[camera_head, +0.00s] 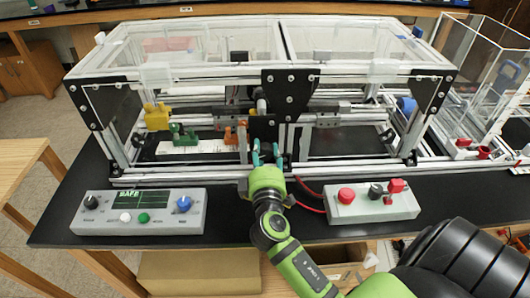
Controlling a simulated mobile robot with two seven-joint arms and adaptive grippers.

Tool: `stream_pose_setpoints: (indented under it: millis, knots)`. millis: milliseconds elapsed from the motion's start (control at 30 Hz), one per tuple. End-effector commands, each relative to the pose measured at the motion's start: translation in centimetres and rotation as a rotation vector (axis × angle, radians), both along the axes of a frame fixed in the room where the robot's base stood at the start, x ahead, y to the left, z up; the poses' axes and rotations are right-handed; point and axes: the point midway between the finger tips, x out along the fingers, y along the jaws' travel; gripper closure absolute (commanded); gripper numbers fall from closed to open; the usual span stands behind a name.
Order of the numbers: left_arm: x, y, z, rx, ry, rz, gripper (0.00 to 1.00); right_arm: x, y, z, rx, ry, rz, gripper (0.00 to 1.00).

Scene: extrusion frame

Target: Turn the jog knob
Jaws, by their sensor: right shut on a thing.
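A grey control box (140,212) stands on the black bench top at the left front. It has a green lit display (142,199), a black knob (91,202), a blue knob (183,204) and white and green buttons. The labels are too small to read, so I cannot tell which knob is the jog knob. My right gripper (266,154) is at the front middle of the extrusion frame, well to the right of the box. It is shut on a small dark part (264,130) there, whose gripped portion is mostly hidden by the fingers. My left gripper is not in view.
The extrusion frame (240,75) with clear panels fills the back. A second grey box (371,204) with a red button and switches stands right of my gripper, with red cables behind it. Bare bench top lies between the left box and my arm.

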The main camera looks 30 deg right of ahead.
Motion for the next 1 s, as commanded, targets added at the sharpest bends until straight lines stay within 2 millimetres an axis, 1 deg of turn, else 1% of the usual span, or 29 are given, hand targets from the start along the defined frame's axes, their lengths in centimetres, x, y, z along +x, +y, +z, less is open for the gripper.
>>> stream_pose_setpoints:
  millis: [33, 67, 100, 133, 400, 533, 667, 800, 1000]
  knots:
    - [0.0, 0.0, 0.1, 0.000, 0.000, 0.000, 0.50, 0.2, 0.1, 0.8, -0.007, -0.017, 0.005, 0.92]
    - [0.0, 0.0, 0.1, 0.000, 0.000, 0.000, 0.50, 0.2, 0.1, 0.8, -0.007, -0.017, 0.005, 0.92]
    - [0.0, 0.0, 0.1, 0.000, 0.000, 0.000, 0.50, 0.2, 0.1, 0.8, -0.007, -0.017, 0.005, 0.55]
    - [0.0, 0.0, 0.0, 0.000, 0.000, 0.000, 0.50, 0.2, 0.1, 0.8, -0.006, -0.017, 0.005, 0.49]
    - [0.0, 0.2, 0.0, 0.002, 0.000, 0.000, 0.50, 0.1, 0.1, 0.4, -0.001, -0.008, 0.004, 0.49]
    - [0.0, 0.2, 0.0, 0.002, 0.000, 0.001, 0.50, -0.7, 0.6, 0.2, 0.001, -0.005, 0.004, 0.49]
    - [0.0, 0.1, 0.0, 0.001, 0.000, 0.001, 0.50, -2.7, 1.7, 0.1, 0.003, -0.003, 0.004, 0.49]
    - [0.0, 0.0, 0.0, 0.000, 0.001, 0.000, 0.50, -5.3, 3.4, 0.2, 0.002, -0.004, 0.003, 0.49]
    - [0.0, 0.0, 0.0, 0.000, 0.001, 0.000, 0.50, -8.4, 5.3, 0.2, -0.002, -0.006, 0.005, 0.49]
